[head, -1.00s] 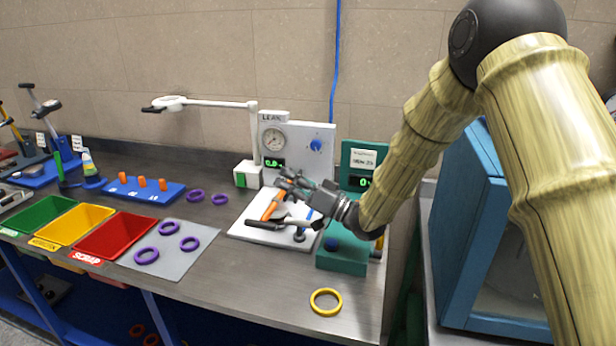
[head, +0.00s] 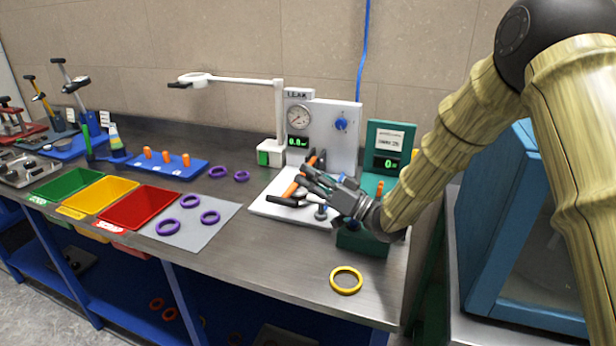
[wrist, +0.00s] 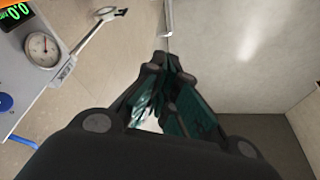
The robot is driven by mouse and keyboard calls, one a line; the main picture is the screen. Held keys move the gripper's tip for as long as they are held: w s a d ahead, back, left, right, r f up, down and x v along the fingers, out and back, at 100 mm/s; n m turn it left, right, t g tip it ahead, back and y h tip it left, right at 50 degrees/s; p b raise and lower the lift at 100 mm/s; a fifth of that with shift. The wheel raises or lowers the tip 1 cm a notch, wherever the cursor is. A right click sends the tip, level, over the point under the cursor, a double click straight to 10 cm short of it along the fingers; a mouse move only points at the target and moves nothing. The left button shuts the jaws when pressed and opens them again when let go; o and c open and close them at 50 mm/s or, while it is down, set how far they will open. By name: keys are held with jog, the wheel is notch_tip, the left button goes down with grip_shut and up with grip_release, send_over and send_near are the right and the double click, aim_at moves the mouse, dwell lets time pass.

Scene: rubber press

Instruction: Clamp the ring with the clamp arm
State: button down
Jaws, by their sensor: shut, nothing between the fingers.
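The clamp fixture is a white base plate (head: 268,208) in front of the leak tester panel. My gripper (head: 308,172) is shut and empty, above the right part of the plate, close to the orange bar. I cannot tell whether it touches the clamp. No ring is clearly visible in the fixture; my gripper hides part of it. In the wrist view, my shut fingers (wrist: 165,68) point toward the wall, and no clamp or ring shows.
Several purple rings (head: 192,201) lie on and near a grey mat (head: 205,235). A yellow ring (head: 346,291) lies near the front edge. The leak tester (head: 335,115) stands behind the plate, with a green unit (head: 390,140) to its right. The front middle of the bench is clear.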

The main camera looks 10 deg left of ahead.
notch_tip(320, 180, up, 10)
dwell(0.7)
